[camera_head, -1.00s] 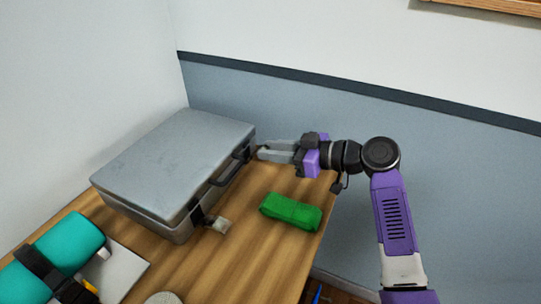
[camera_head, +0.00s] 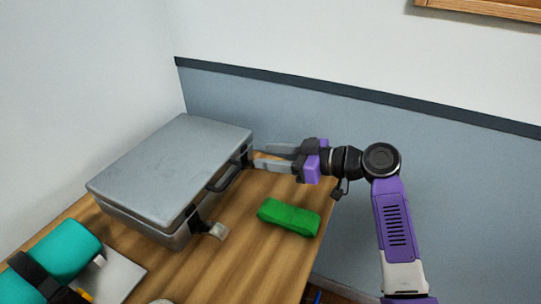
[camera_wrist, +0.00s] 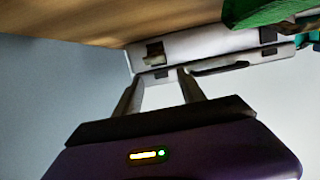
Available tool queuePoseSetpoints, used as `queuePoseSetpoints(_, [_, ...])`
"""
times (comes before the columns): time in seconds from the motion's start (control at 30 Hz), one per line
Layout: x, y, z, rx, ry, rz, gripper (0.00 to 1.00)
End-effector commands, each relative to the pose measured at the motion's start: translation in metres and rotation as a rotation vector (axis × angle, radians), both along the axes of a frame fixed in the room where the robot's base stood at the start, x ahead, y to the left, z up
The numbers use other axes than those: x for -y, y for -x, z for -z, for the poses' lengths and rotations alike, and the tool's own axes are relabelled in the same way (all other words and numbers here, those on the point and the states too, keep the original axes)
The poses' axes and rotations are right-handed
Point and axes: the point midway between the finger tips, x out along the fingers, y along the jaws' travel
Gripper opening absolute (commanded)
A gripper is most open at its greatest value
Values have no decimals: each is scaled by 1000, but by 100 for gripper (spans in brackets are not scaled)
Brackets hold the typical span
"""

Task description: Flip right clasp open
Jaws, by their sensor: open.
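A grey metal case (camera_head: 165,165) lies shut on the wooden table, its handle (camera_head: 225,178) facing my gripper. My gripper (camera_head: 260,156) is open and empty at the far end of the case's front; it also shows in the wrist view (camera_wrist: 157,84). In the wrist view the case (camera_wrist: 210,42) is upside down, and the right clasp (camera_wrist: 155,50) shows just beyond the fingertips. I cannot tell whether a finger touches it. The left clasp (camera_head: 217,231) sticks outward at the near end.
A teal roll with a black strap (camera_head: 60,250) and a grey flat object (camera_head: 118,272) lie at the lower left. Walls stand behind and left of the case.

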Motion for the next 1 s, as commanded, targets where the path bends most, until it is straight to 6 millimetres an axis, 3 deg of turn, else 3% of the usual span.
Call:
queuePoseSetpoints(0.47, [63, 22, -16, 1, -1, 3, 47])
queuePoseSetpoints(1.0, [68, 24, -17, -1, -1, 2, 47])
